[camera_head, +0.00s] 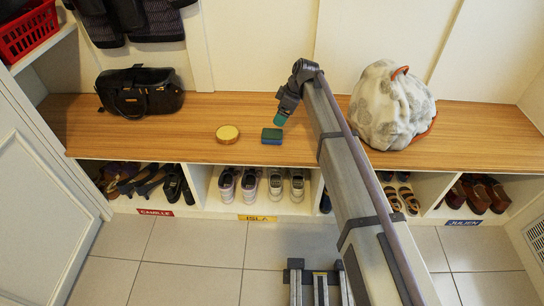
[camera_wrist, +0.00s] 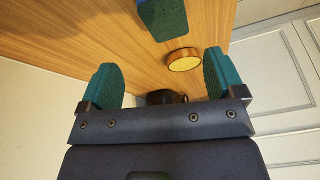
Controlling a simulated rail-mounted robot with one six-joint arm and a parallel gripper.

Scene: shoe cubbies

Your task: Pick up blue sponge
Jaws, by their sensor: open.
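The blue sponge (camera_head: 272,135) lies on the wooden bench, with a dark green top and a blue lower layer. My gripper (camera_head: 281,117) is above the bench, just above and behind the sponge in the head view. In the wrist view, the sponge (camera_wrist: 163,18) is at the top edge and partly cut off. There, my gripper (camera_wrist: 160,78) shows two teal fingertips spread wide, with nothing between them. The sponge lies beyond the fingertips, apart from them.
A round yellow-topped tin (camera_head: 228,134) sits left of the sponge. A black bag (camera_head: 139,92) stands further left, and a pale cloth bag (camera_head: 392,106) stands right of my arm. Shoe cubbies are below the bench (camera_head: 180,141). The bench's front edge is close to the sponge.

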